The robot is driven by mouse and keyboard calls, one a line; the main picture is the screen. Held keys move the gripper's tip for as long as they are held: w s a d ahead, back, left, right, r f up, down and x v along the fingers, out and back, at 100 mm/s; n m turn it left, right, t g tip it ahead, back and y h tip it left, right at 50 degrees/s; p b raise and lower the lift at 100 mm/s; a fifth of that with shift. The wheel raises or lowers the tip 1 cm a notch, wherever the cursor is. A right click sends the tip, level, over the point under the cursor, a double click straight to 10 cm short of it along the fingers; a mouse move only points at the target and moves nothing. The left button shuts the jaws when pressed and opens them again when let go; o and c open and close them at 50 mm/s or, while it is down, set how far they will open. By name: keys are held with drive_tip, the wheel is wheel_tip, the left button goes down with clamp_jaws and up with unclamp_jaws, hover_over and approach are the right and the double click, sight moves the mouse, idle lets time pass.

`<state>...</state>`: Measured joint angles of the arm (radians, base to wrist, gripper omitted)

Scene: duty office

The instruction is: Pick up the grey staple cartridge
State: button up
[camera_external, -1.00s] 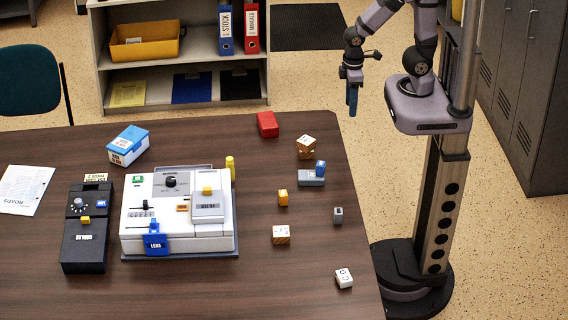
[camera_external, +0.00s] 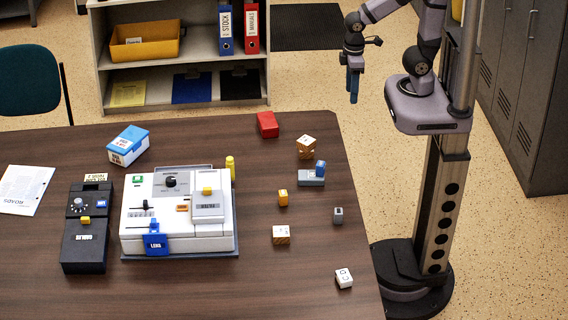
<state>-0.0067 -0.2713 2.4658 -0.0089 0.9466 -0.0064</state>
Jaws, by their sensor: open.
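A small grey block (camera_external: 338,214) with a dark top stands near the table's right edge. I cannot tell for certain which grey piece is the staple cartridge. My gripper (camera_external: 353,99) has blue fingers pointing down. It is open, in the air beyond the table's far right corner, apart from both grey pieces. Nothing shows between its fingers.
A white machine (camera_external: 180,240) and a black device (camera_external: 85,250) fill the table's left-middle.

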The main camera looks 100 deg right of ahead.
drive_tip(key=w+a+f+n+t+h+b, duration=0.2)
drive_tip(key=w+a+n+t+h+b, duration=0.4)
drive_tip(key=n, duration=0.5)
drive_tip(key=w+a+f+n+t+h+b, duration=0.25)
drive_tip(key=a+n, duration=0.45)
drive_tip(key=n, duration=0.5)
drive_tip(key=s+a+r+n+t+y+b, duration=0.1)
drive_tip(key=s+a+n+t+y+b, duration=0.2)
drive_tip(key=a, duration=0.5)
drive_tip(key=s+a+r+n+t+y, duration=0.1)
drive_tip(key=s+a+r+n+t, duration=0.15)
drive_tip(key=a+n, duration=0.35)
drive_tip(key=s+a+n+t+y+b, duration=0.2)
drive_tip(key=a+n+t+y, duration=0.15)
drive_tip(key=a, duration=0.55)
approach(341, 210)
drive_tip(key=w, duration=0.2)
drive_tip(key=shift+w+d+m+t+h+p, duration=0.15)
drive_tip(key=shift+w+m+t+h+p, duration=0.25)
drive_tip(key=shift+w, duration=0.7)
drive_tip(key=shift+w+f+p, duration=0.2)
drive_tip(key=shift+w+p, duration=0.2)
drive_tip(key=shift+w, duration=1)
drive_tip(key=shift+w+f+p, duration=0.2)
drive_tip(key=shift+w+p, duration=0.15)
drive_tip(key=shift+w, duration=1.1)
